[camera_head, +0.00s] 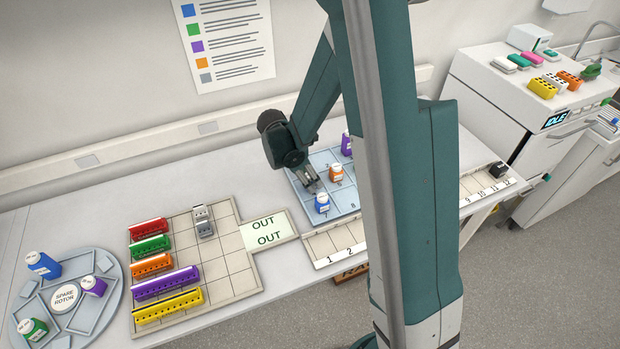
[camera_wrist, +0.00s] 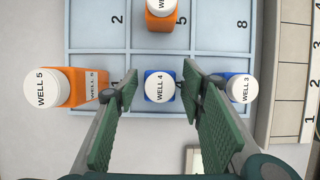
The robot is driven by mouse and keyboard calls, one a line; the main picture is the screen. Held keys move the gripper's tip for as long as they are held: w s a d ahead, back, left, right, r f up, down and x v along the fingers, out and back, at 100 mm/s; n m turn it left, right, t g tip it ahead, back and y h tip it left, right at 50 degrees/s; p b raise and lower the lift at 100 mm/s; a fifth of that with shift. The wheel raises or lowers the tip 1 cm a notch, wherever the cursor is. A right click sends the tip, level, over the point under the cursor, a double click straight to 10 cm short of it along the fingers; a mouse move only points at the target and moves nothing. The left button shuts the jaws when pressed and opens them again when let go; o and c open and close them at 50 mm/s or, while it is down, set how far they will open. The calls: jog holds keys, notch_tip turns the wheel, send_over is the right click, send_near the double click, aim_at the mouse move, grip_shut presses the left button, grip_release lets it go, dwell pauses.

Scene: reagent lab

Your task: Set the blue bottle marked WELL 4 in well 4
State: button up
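The blue bottle marked WELL 4 (camera_wrist: 160,86) stands upright, white cap up, on the blue gridded tray (camera_wrist: 212,37). In the wrist view it lies between the two green fingers of my gripper (camera_wrist: 160,92), with a gap on each side. My gripper is open and points down over the tray (camera_head: 351,198) in the head view (camera_head: 311,184), where it hides this bottle. A blue bottle marked WELL 3 (camera_wrist: 240,88) stands right of the fingers; it also shows in the head view (camera_head: 322,204).
An orange WELL 5 bottle (camera_wrist: 58,87) stands close left of the fingers. Another orange bottle (camera_head: 336,173) and a purple bottle (camera_head: 346,145) stand on the tray. A numbered strip (camera_head: 331,247) runs along its front. A rack with coloured blocks (camera_head: 226,262) and a round spare rotor (camera_head: 103,262) lie left.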

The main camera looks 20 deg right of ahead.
jog(key=shift+r, duration=0.2)
jog(key=v, duration=1.2)
dwell(0.4)
jog(key=shift+f, duration=0.1)
dwell(0.4)
jog(key=s+a+r+m+t+y, duration=0.2)
jog(key=s+r+m, duration=0.6)
jog(key=s, duration=0.4)
jog(key=s+a+r+m+t+y, duration=0.2)
jog(key=s+r+m+t, duration=0.3)
jog(key=s+r+m, duration=0.3)
jog(key=shift+s+r+m, duration=0.4)
jog(key=shift+s+m, duration=0.6)
jog(key=shift+s, duration=1.1)
